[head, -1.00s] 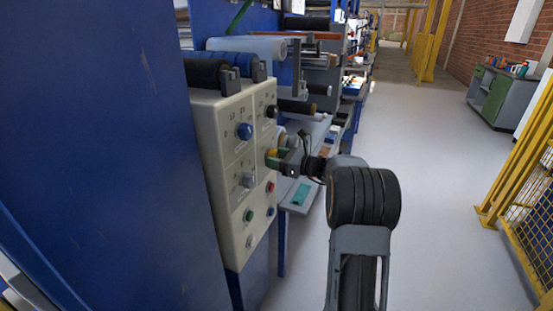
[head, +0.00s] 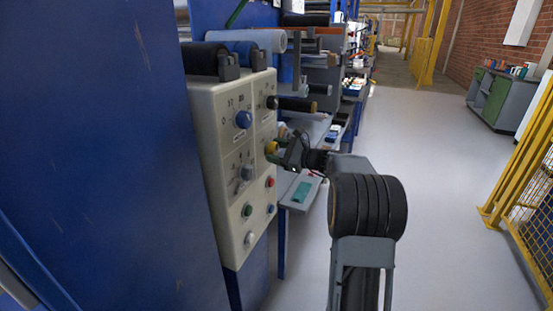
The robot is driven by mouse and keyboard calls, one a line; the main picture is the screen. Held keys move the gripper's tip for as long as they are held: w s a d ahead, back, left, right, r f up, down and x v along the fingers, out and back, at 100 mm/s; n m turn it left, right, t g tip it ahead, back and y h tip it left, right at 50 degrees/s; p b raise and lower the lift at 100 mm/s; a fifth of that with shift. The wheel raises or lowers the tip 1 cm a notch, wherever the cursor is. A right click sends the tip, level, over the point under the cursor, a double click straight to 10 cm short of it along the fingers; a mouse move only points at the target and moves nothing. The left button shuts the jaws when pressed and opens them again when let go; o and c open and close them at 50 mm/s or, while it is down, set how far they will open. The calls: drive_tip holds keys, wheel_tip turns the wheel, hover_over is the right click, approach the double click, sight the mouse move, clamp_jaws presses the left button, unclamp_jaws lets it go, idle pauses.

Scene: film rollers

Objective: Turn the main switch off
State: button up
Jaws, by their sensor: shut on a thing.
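A cream control panel (head: 215,135) stands at the centre-left of the head view, with knobs and push buttons on its face. A yellow knob (head: 271,147) sticks out near its right edge, mostly covered by my gripper. My gripper (head: 276,152) is at this knob and shut on it, with the arm reaching in from the right. I cannot read which control is labelled the main switch. A blue knob (head: 243,119), a black knob (head: 271,102) and a grey knob (head: 247,172) are also on the panel.
Green (head: 247,210) and red (head: 270,183) buttons sit low on the panel. A large blue cabinet wall (head: 90,150) fills the left. Film rollers (head: 250,39) lie behind the panel. The floor on the right is clear, up to a yellow fence (head: 525,190).

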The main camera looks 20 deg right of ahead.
drive_tip(key=n+b, duration=0.5)
drive_tip(key=shift+f, duration=0.15)
drive_tip(key=shift+w+d+r+n+b, duration=0.1)
drive_tip(key=shift+r+n+b, duration=0.1)
drive_tip(key=shift+n+b, duration=1.3)
drive_tip(key=shift+r+n, duration=0.1)
drive_tip(key=shift+n, duration=0.3)
drive_tip(key=o, duration=0.9)
drive_tip(key=shift+o, duration=0.2)
drive_tip(key=p+v, duration=0.3)
drive_tip(key=v, duration=1)
drive_tip(key=shift+s+d, duration=0.25)
drive_tip(key=shift+s, duration=0.1)
